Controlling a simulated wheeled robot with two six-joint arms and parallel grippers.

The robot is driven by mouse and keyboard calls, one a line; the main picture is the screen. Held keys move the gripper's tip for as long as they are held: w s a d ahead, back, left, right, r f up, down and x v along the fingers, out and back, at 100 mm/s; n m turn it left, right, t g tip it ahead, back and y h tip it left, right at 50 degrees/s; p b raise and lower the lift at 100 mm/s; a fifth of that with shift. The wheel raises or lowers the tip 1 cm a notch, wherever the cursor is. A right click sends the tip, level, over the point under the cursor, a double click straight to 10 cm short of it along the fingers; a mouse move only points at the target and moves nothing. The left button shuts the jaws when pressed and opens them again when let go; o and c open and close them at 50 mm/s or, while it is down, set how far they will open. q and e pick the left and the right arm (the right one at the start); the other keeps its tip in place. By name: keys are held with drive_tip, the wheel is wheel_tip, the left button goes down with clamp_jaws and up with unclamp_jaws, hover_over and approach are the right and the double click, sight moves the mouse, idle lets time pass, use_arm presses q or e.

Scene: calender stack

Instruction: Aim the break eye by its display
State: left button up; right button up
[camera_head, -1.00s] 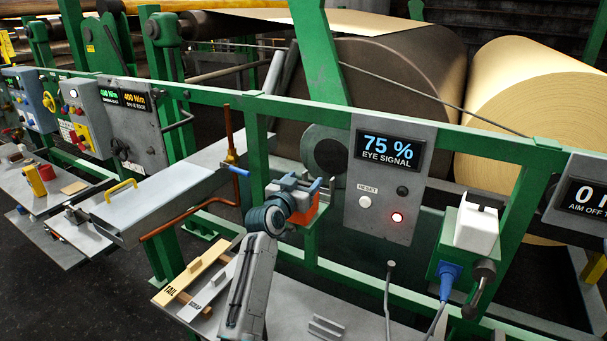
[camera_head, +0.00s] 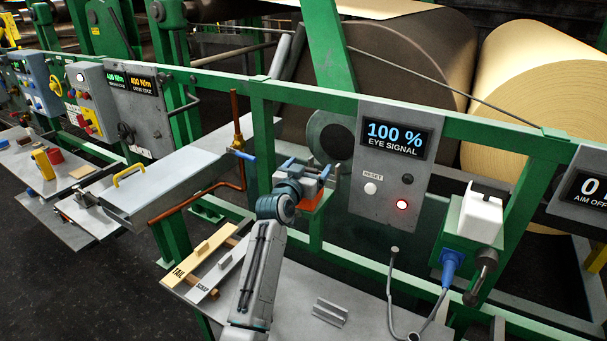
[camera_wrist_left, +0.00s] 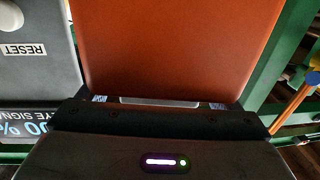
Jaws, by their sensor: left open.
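The eye signal display (camera_head: 397,138) reads 100 % in blue, on a grey panel above a white reset button (camera_head: 370,188) and a lit red lamp (camera_head: 402,205). The orange break eye (camera_head: 314,201) sits on the green frame left of that panel. My left gripper (camera_head: 303,180) is at the eye, open, and partly covers it. In the left wrist view the orange housing (camera_wrist_left: 175,45) fills the middle, right in front of the gripper (camera_wrist_left: 160,99). Whether the fingers touch it I cannot tell. Part of the display (camera_wrist_left: 25,126) shows at left. My right gripper is not in view.
A green bracket with a white box (camera_head: 480,217) and blue plug (camera_head: 452,262) stands right of the panel. A copper pipe (camera_head: 190,203) runs left of the eye. The shelf below holds TAIL (camera_head: 203,250) and SCRAP (camera_head: 222,270) boards and a grey bracket (camera_head: 330,312).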

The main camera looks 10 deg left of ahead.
use_arm(q)
drive_tip(key=b+v, duration=0.3)
drive_tip(key=v, duration=0.7)
drive_tip(key=shift+s, duration=0.25)
drive_tip(key=shift+a, duration=0.1)
